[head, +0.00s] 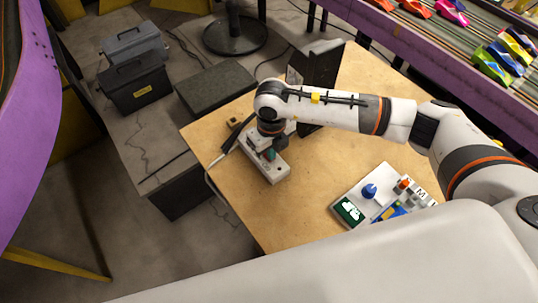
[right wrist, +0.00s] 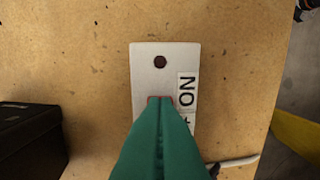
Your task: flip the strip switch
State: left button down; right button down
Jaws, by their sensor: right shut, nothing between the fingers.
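The power strip (head: 272,172) is a pale bar lying on the wooden table, with a cable at its far left end. In the right wrist view its white face (right wrist: 146,82) shows a dark round hole and an "ON" label (right wrist: 186,92). A sliver of the red switch (right wrist: 168,98) shows at my fingertips; the rest is hidden behind them. My right gripper (head: 268,155) points down over the strip. In the right wrist view its green fingers (right wrist: 160,104) are shut together, empty, with their tips at the switch. I cannot tell whether they touch it. My left gripper is not in view.
A control panel (head: 347,190) with a blue knob sits at the table's right. A black upright object (head: 318,75) stands behind my right arm. The wooden table (head: 225,195) is clear around the strip's near end. A slot track with toy cars (head: 487,68) runs along the upper right.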

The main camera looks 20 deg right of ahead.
jog(key=shift+f, duration=0.25)
jog(key=shift+r, duration=0.2)
jog(key=shift+r+p, duration=0.4)
jog(key=shift+r, duration=0.15)
jog(key=shift+r+p, duration=1.7)
jog(key=shift+r, duration=1.15)
